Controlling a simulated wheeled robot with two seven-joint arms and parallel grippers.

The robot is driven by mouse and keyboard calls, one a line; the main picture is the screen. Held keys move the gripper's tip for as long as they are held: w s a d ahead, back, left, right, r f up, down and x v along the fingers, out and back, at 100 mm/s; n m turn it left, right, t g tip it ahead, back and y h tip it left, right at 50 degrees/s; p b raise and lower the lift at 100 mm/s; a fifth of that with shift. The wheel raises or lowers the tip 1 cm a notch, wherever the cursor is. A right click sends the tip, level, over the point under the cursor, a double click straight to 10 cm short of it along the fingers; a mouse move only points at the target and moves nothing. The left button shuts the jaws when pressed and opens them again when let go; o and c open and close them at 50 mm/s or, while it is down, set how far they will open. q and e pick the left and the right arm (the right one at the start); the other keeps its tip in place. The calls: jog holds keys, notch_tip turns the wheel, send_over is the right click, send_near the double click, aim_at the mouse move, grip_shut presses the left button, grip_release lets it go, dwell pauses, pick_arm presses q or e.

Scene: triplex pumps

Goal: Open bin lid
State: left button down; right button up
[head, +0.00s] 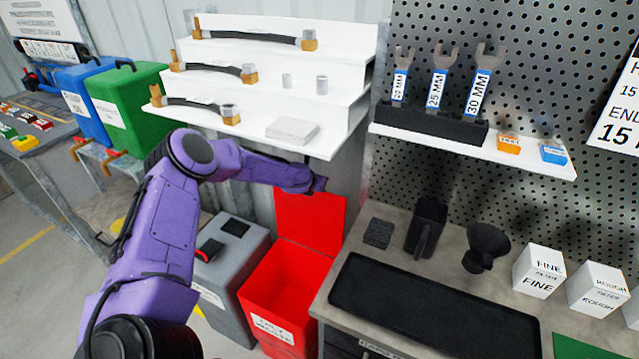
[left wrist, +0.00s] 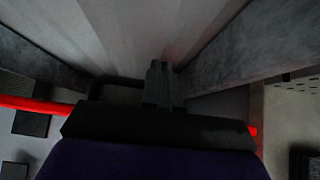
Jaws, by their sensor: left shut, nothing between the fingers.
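The red bin (head: 284,292) stands on the floor left of the workbench. Its red lid (head: 310,222) is swung up and stands upright at the back of the bin, so the bin's mouth is open. My left arm reaches over from the left and its wrist end is at the lid's top edge. The left gripper's fingers are hidden in the head view. In the left wrist view the left gripper (left wrist: 158,68) is shut and empty. Red edges of the lid show on both sides of my gripper body there. My right gripper is in neither view.
A grey bin (head: 228,268) stands left of the red bin. The workbench (head: 345,262) with a black tray (head: 432,318) is close on the right. White stepped shelves (head: 335,135) hang just above my left wrist. A wall is close behind the lid.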

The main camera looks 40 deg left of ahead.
pick_arm(q)
jog(key=v, duration=1)
jog(key=shift+s+r, duration=0.2)
jog(key=shift+r, duration=0.05)
